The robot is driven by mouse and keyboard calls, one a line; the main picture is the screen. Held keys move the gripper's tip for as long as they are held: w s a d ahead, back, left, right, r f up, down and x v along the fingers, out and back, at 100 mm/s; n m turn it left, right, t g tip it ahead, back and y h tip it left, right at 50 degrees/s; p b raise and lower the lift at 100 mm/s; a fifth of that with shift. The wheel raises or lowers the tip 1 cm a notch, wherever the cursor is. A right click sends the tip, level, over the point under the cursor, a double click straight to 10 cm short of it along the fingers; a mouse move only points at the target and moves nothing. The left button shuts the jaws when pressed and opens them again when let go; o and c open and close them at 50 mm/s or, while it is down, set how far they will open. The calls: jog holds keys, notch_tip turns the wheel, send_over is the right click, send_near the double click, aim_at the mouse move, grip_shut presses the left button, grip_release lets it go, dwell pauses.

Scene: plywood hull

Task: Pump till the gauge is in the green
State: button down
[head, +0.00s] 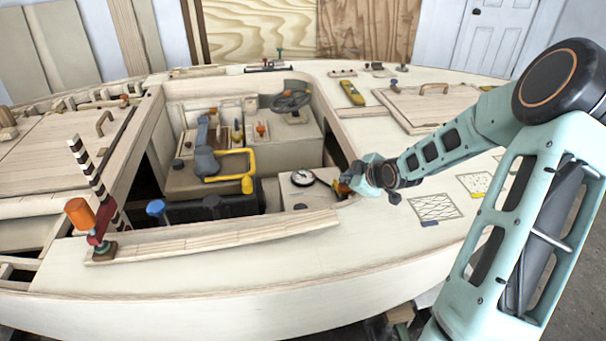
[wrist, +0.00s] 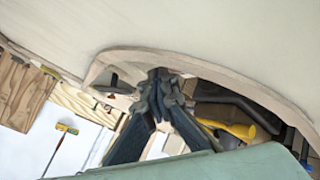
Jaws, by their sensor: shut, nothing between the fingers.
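A yellow handle (head: 247,168), which looks like the pump's, bends over grey-blue parts in the cockpit; its end points down at its right. A round white-faced gauge (head: 302,177) lies on a pale box to its right; its needle and any green zone are too small to read. My gripper (head: 343,186) is at the cockpit's right edge, just right of the gauge and apart from the yellow handle. In the wrist view my gripper's fingers (wrist: 160,76) meet at the tips, shut and empty. A yellow part (wrist: 232,130), probably the handle, shows there to their right, partly hidden.
A wooden coaming (head: 220,238) runs along the cockpit's near edge. An orange-topped post (head: 80,212) and a striped stick (head: 88,168) stand at left. A black steering wheel (head: 291,100) is at the back. The right deck holds a hatch (head: 428,100) and a yellow level (head: 352,92).

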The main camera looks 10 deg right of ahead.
jog(key=s+f, duration=0.2)
jog(key=f, duration=0.1)
jog(key=shift+s+d+g, duration=0.1)
jog(key=shift+d+g, duration=0.05)
jog(key=shift+g, duration=0.25)
jog(key=r+p, duration=0.1)
jog(key=p, duration=0.1)
jog(key=r+p, duration=0.2)
jog(key=shift+w+d, duration=0.1)
jog(key=shift+w, duration=0.3)
jog(key=r, duration=0.1)
jog(key=r+p, duration=0.2)
jog(key=shift+s+d+r, duration=0.1)
jog(key=shift+s+d, duration=0.05)
jog(key=shift+s, duration=0.1)
jog(key=shift+w, duration=0.2)
jog(key=shift+w, duration=0.15)
